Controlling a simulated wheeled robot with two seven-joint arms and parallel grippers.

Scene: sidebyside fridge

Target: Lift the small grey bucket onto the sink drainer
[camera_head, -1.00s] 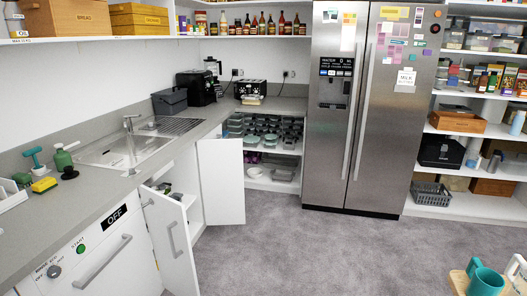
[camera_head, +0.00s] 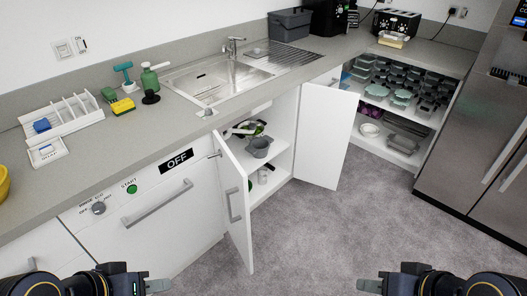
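A small grey bucket (camera_head: 258,148) sits inside the open cupboard under the sink, on its upper shelf, with other items behind it. The ridged sink drainer (camera_head: 290,56) lies on the worktop to the right of the sink basin (camera_head: 212,80). My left gripper (camera_head: 158,286) is at the bottom left, in front of the dishwasher-like front and well away from the bucket. My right gripper (camera_head: 369,286) is at the bottom right, over the carpet. Both point inward and nothing shows between them. Their finger gaps cannot be made out.
The cupboard's left door (camera_head: 238,205) and right door (camera_head: 327,135) stand open into the room. A dark grey bin (camera_head: 290,24) stands at the drainer's back edge. The tap (camera_head: 233,47) rises behind the basin. Carpet (camera_head: 330,225) in front is clear.

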